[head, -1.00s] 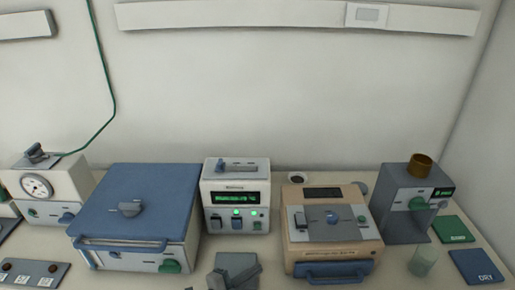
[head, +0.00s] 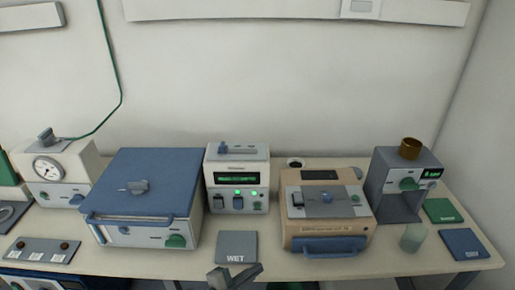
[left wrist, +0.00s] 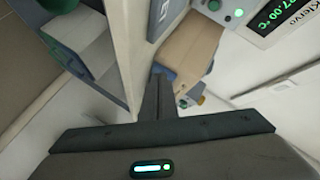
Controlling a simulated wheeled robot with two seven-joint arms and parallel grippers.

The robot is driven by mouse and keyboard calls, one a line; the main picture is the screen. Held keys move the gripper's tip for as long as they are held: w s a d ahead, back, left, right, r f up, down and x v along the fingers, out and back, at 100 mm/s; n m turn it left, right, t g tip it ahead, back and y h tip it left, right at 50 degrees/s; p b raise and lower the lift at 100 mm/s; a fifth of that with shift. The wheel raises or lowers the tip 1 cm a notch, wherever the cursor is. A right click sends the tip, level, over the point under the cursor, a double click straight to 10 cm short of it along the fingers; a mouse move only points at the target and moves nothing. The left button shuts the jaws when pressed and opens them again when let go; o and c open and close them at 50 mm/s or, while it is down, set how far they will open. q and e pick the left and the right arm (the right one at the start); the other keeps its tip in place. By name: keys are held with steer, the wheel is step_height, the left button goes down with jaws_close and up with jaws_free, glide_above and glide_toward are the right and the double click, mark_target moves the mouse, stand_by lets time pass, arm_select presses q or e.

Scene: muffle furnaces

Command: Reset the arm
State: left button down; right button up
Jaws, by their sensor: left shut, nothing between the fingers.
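My left gripper (head: 234,275) is at the bottom middle of the head view, by the table's front edge and just below the grey WET mat (head: 236,244). Its fingers are shut with nothing between them. In the left wrist view the closed fingers (left wrist: 160,90) point toward the machines, and no held object shows. My right gripper is not in view.
A blue-lidded furnace (head: 150,180) stands left, a controller with a green display (head: 237,180) in the middle, a tan furnace (head: 328,225) right of it.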

arm_select(q)
steer(key=s+a+f+n+g+y, duration=0.1)
steer(key=s+a+n+g+y, duration=0.15)
steer(key=s+a+n, duration=0.6)
steer(key=s+a+n+g+y, duration=0.2)
steer(key=s+a+n+y, duration=0.3)
steer(key=s, duration=0.7)
steer(key=s+a+f+n+g+y, duration=0.1)
steer(key=s+a+n+g+y, duration=0.25)
steer(key=s+a, duration=0.55)
step_height(320, 180, down, 30)
steer(key=s+d+h+b, duration=0.1)
steer(key=b, duration=0.2)
steer(key=s+a+f+b, duration=0.1)
steer(key=s+f+b, duration=0.1)
steer(key=s+f, duration=0.7)
steer(key=s+a+f+g+b, duration=0.1)
steer(key=s+a+f, duration=0.1)
steer(key=s+f, duration=0.7)
step_height(320, 180, down, 4)
steer(key=shift+s+f+g+b, duration=0.25)
steer(key=shift+s+g+b, duration=0.05)
steer(key=shift+s+b, duration=0.1)
stand_by(1.1)
